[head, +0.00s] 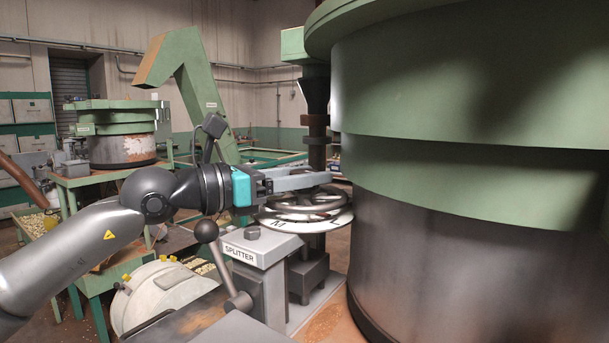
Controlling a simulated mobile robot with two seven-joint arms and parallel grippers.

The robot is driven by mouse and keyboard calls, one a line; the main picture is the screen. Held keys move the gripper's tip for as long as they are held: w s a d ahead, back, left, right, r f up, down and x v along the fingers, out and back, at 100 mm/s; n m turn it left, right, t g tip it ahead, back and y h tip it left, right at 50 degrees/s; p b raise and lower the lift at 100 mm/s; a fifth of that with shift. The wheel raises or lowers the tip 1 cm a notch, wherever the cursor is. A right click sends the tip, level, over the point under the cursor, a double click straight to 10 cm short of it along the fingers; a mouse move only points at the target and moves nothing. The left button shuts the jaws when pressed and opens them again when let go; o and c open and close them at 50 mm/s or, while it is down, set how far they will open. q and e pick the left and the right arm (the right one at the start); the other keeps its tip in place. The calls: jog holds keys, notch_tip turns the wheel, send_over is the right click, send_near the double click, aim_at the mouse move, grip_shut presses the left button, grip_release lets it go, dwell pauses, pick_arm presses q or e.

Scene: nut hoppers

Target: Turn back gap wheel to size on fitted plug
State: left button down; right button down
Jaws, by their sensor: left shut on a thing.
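The gap wheel (290,217), a grey metal handwheel with spokes, sits level on a vertical shaft in the middle of the head view. A pale dial plate (312,224) with a letter M lies just under it. My left gripper (318,182) reaches in from the left, its fingers at the wheel's upper side, shut on the wheel. The grip point itself is small and partly hidden. The fitted plug cannot be made out. My right gripper is not in view.
A block labelled SPLITTER (245,250) with a black ball-ended lever (206,231) stands just below my left forearm. A large green and grey drum (455,150) fills the right side close to the wheel. A green hopper machine (120,125) stands behind at left.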

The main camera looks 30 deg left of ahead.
pick_arm(q)
jog(key=shift+c, duration=1.4)
grip_release()
jog(key=shift+m+g+h, duration=0.4)
jog(key=shift+m+h, duration=0.1)
jog(key=shift+h, duration=0.1)
